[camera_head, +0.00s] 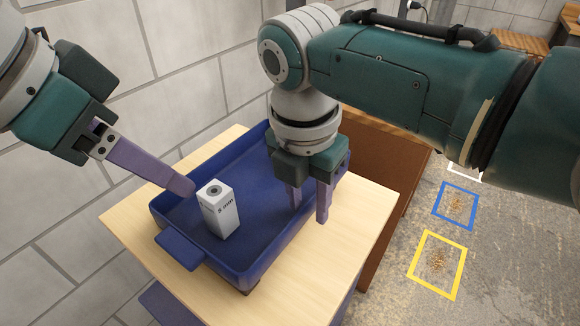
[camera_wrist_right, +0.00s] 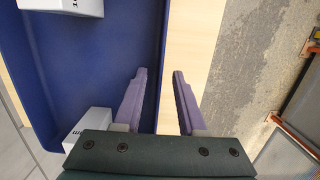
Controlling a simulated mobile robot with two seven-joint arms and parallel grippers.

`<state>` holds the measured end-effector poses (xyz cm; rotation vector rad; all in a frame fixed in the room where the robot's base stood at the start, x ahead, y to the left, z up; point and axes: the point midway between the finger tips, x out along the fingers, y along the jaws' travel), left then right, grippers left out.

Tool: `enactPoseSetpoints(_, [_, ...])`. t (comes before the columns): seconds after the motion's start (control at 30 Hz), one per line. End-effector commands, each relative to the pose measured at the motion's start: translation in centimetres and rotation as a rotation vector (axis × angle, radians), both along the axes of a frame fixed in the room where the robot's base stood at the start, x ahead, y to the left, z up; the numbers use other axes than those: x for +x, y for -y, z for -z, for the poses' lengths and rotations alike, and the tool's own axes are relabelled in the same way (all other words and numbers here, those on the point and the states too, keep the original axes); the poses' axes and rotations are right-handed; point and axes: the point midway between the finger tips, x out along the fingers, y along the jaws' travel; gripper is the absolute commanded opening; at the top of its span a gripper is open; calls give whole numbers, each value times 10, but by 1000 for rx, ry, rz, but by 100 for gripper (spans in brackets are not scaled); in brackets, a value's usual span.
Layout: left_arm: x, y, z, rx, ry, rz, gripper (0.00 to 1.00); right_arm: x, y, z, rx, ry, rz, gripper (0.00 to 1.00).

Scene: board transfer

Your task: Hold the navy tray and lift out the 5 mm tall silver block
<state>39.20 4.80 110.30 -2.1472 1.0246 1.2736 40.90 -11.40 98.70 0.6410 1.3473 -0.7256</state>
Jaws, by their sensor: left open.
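The navy tray (camera_head: 262,262) sits on a light wooden table. A pale silver block (camera_head: 220,212) stands upright inside its near-left part; its label ends in "mm", but the digit is hard to read. The right wrist view shows two pale blocks in the tray, an upper one (camera_wrist_right: 62,6) and a lower one (camera_wrist_right: 88,122) partly hidden by my gripper. My right gripper (camera_head: 309,214) is open, its fingers on either side of the tray's right wall, as the right wrist view (camera_wrist_right: 159,71) also shows. My left gripper (camera_head: 188,187) is open, its visible fingertip beside the block.
The table top (camera_head: 130,228) has bare wood around the tray. A tray handle (camera_head: 180,248) sticks out at the near left. A tiled wall stands behind. Blue (camera_head: 456,205) and yellow (camera_head: 437,264) frames mark the floor at right. My right arm covers much of the background.

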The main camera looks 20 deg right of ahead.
Motion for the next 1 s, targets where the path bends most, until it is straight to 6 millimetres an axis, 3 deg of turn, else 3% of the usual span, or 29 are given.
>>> enactPoseSetpoints(0.37, [0, 0, 0, 0, 0, 0, 50, 0, 1, 5, 1, 1, 1, 40])
enactPoseSetpoints(0.7, [0, 0, 0, 0, 0, 0, 50, 0, 1, 5, 1, 1, 1, 2])
enactPoseSetpoints(1.0, [0, 0, 0, 0, 0, 0, 50, 0, 1, 5, 0, 0, 1, 0])
